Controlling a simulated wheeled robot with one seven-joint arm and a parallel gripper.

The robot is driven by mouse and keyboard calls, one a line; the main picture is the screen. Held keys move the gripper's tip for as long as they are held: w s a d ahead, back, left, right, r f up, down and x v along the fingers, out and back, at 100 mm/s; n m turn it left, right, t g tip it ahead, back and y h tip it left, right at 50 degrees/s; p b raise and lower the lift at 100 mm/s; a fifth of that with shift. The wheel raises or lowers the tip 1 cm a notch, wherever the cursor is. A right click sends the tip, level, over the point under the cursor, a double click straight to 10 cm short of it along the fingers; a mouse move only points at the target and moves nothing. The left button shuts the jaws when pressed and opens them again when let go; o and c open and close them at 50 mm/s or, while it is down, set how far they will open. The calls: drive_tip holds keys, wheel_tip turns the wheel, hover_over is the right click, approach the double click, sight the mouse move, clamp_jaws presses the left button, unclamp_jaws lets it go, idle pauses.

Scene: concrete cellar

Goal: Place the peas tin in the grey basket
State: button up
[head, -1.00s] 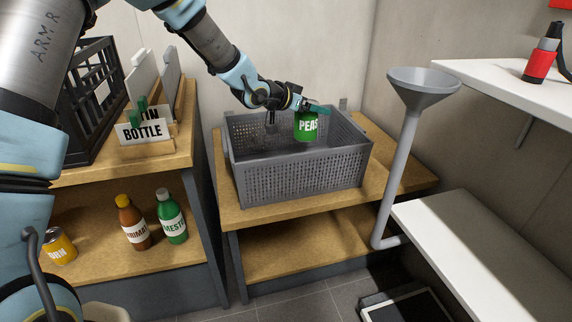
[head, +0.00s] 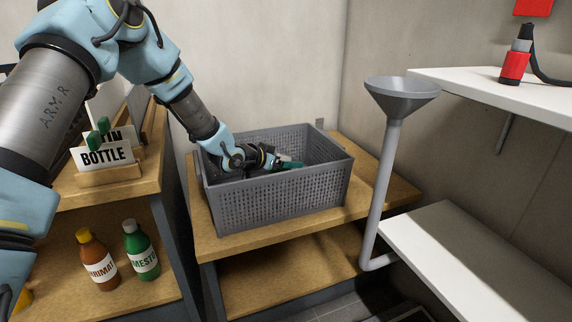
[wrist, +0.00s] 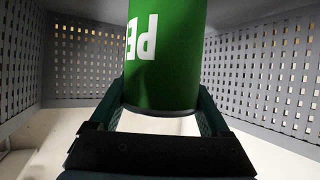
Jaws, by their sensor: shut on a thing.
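The peas tin (wrist: 163,65) is green with white lettering and fills the middle of the wrist view. My gripper (wrist: 165,108) is shut on it, with a finger on each side. In the head view my gripper (head: 288,165) is down inside the grey basket (head: 285,198), below its rim. The basket's front wall hides the tin there. The perforated basket walls show on both sides of the tin in the wrist view. I cannot tell whether the tin touches the basket floor.
The basket stands on a wooden shelf unit (head: 232,240). A grey funnel on a pipe (head: 402,92) stands to its right, near white shelves (head: 480,255). At left, a brown bottle (head: 98,262) and a green bottle (head: 141,250) stand below a BOTTLE sign (head: 104,155).

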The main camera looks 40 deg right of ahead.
drive_tip(key=shift+f, duration=0.2)
drive_tip(key=o, duration=1.2)
drive_tip(key=shift+r, duration=0.2)
drive_tip(key=p+v, duration=0.1)
drive_tip(key=v, duration=0.6)
drive_tip(key=shift+a, duration=0.2)
drive_tip(key=shift+r, duration=0.1)
